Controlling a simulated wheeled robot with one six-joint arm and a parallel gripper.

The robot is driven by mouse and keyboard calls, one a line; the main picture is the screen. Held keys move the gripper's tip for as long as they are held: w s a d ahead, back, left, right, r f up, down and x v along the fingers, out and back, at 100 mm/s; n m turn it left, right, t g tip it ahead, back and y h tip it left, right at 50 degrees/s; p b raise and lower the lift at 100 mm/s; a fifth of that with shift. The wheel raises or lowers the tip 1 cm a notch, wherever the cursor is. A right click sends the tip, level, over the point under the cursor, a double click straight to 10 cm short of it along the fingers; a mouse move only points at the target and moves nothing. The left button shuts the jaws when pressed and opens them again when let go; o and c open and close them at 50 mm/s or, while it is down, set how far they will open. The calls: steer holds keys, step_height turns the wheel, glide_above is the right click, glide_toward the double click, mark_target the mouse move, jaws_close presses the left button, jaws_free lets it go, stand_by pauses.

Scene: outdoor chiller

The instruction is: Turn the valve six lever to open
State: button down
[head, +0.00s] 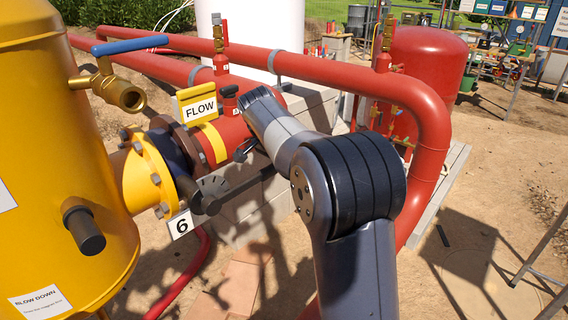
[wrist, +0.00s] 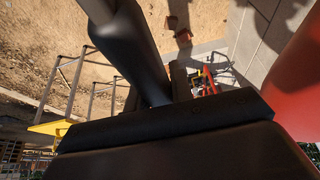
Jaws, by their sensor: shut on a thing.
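Valve six sits on the red and yellow pipe beside the yellow tank, with a white number 6 tag (head: 180,225) below it. Its dark lever (head: 235,187) runs from the valve hub toward the right, slanting slightly upward across the pipe's near side. My gripper (head: 246,150) is at the lever's outer part, largely hidden by my wrist in the head view. In the wrist view, the dark lever (wrist: 125,50) runs down between the jaws of my gripper (wrist: 168,90), which is shut on it. The exact contact is hidden.
A yellow FLOW sign (head: 198,109) stands above the pipe. A brass valve with a blue handle (head: 130,45) juts from the yellow tank (head: 60,150) at left. A red pipe (head: 425,120) bends down at right. Open sandy ground (head: 500,210) lies beyond.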

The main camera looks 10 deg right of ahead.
steer(key=shift+s+f, duration=0.1)
steer(key=shift+f, duration=0.25)
steer(key=c, duration=1.6)
jaws_free()
steer(key=o, duration=0.4)
steer(key=shift+r, duration=0.1)
steer(key=shift+c, duration=0.2)
steer(key=p+v, duration=0.1)
steer(key=v, duration=0.9)
steer(key=shift+a+r, duration=0.15)
steer(key=shift+r, duration=0.25)
steer(key=shift+f, duration=0.1)
steer(key=b+x, duration=0.1)
steer(key=x, duration=0.9)
steer(key=shift+f, duration=0.35)
steer(key=shift+r, duration=0.5)
